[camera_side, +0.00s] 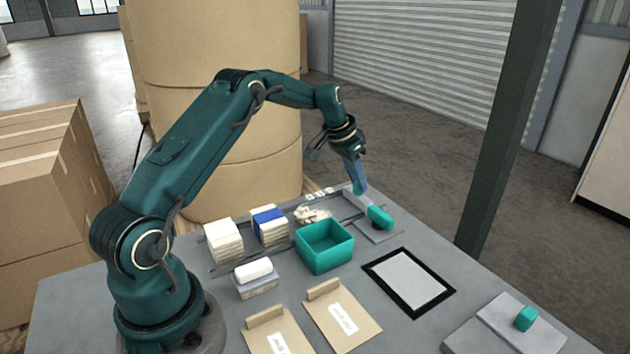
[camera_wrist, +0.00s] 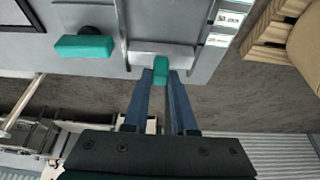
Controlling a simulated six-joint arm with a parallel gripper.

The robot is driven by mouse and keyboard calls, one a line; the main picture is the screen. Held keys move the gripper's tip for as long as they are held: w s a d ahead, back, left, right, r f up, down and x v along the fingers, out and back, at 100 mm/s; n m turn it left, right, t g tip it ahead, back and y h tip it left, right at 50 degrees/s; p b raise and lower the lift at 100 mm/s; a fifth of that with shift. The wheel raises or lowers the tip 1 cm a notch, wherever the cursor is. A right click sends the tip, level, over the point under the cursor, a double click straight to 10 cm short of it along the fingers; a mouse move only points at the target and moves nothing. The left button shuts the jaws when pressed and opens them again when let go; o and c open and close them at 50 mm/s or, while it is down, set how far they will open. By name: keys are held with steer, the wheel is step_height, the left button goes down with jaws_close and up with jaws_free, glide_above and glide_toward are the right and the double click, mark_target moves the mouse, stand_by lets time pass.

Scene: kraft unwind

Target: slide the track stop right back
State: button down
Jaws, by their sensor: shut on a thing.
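The track stop shows in the wrist view as a pale grey block (camera_wrist: 175,52) lying between two metal rails (camera_wrist: 121,35), with a small teal knob (camera_wrist: 161,66) on it. My gripper (camera_wrist: 161,76) has its two blue fingers shut on that knob, one on each side. In the side view my gripper (camera_side: 358,188) reaches down to the stop (camera_side: 357,201) at the far right of the bench, and its fingers hide most of the knob. How far the stop stands from the end of its track I cannot tell.
A teal block (camera_side: 380,217) lies close beside the stop. A teal open bin (camera_side: 325,262), paper stacks (camera_side: 224,240) and a black-framed pad (camera_side: 390,261) stand nearer the front.

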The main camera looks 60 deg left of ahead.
mark_target(354, 195)
steer(key=shift+w, duration=0.75)
steer(key=c, duration=0.7)
jaws_free()
steer(key=shift+v, duration=2.6)
